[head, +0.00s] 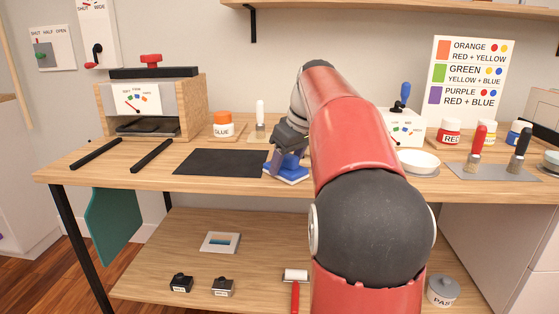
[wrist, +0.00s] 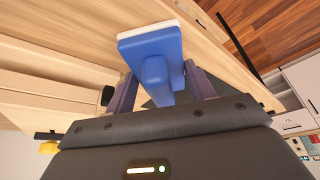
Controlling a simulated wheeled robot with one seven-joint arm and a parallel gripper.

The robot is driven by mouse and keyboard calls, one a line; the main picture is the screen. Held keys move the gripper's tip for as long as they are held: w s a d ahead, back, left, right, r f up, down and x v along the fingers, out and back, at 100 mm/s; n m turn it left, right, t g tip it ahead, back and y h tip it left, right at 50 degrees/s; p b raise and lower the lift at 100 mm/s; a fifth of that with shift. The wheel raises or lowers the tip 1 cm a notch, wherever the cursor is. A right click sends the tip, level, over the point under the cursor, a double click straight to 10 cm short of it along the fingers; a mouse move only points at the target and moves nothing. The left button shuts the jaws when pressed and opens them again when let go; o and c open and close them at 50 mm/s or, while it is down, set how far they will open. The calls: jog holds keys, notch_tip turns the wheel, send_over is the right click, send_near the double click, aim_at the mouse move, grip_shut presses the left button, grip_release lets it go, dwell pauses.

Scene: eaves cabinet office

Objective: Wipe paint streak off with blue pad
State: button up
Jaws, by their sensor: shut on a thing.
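My gripper (head: 287,158) is shut on the handle of the blue pad (head: 286,172), at the front part of the workbench, just right of the black mat (head: 222,163). In the wrist view the blue pad (wrist: 150,42) shows its blue back and a pale layer along its far edge, with the handle between my gripper's fingers (wrist: 160,80). I cannot tell whether the pad touches the bench top. No paint streak can be made out; my arm hides part of the bench.
A wooden press box (head: 152,105) is at left. Right of my arm are a white bowl (head: 418,161), a red paint jar (head: 449,131) and handled tools on a grey plate (head: 462,171).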

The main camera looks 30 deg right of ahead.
aim_at(268, 163)
jog(key=shift+w+d+f+p, duration=0.1)
jog(key=shift+w+d+p, duration=0.25)
jog(key=shift+w+p, duration=0.25)
jog(key=shift+w+a+p, duration=0.2)
jog(key=shift+w+a, duration=0.4)
jog(key=shift+a, duration=0.25)
jog(key=shift+w+a+p, duration=0.15)
jog(key=shift+w+a, duration=0.4)
jog(key=shift+a, duration=0.25)
jog(key=shift+w+d+p, duration=0.3)
jog(key=shift+w+p, duration=0.2)
jog(key=shift+p, duration=0.25)
jog(key=shift+w+d, duration=0.15)
jog(key=shift+s+d, duration=0.6)
jog(key=shift+d, duration=0.25)
jog(key=shift+s+d, duration=0.55)
jog(key=shift+d, duration=0.3)
jog(key=shift+r, duration=0.2)
jog(key=shift+r, duration=2.9)
